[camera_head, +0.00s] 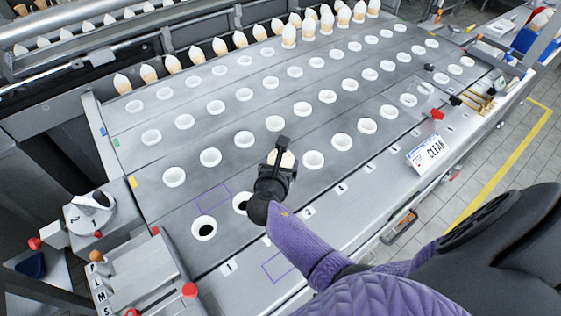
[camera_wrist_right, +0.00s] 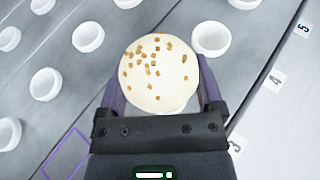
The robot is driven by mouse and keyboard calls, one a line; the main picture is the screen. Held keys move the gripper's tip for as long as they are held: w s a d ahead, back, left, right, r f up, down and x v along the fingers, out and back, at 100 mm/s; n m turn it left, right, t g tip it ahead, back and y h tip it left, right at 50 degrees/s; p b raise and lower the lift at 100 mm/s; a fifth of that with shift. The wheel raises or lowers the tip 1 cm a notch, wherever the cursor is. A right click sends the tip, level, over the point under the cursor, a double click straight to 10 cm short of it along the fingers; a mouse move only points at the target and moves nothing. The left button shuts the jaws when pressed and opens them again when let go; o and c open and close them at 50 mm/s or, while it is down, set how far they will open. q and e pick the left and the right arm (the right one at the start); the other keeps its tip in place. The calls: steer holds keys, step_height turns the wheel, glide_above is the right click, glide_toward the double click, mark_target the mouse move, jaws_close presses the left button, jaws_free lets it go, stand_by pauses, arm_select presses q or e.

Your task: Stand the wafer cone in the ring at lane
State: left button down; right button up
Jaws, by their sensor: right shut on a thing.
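My right gripper (camera_head: 283,155) comes in from the lower right and is above the front rows of the grey plate. It is shut on the wafer cone, whose round cream top with brown bits (camera_wrist_right: 158,72) shows between the two fingers in the right wrist view. The cream top (camera_head: 287,159) also shows small in the head view. The cone's wafer body is hidden beneath the top. White rings stand in rows; one (camera_wrist_right: 211,38) is just right of the held top in the wrist view. My left gripper is not in view.
Two front-left rings have dark holes (camera_head: 204,229); the second is partly behind my gripper. Filled cones (camera_head: 240,39) line the plate's back edge. Number labels (camera_wrist_right: 276,81) run along the front strip. A CLEAN sign (camera_head: 428,152) stands at the front right, a dial box (camera_head: 90,212) at left.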

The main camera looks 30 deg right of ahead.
steer(key=shift+f+b, duration=1.4)
steer(key=shift+f, duration=0.45)
steer(key=o, duration=0.5)
steer(key=p+v, duration=0.3)
steer(key=v, duration=0.7)
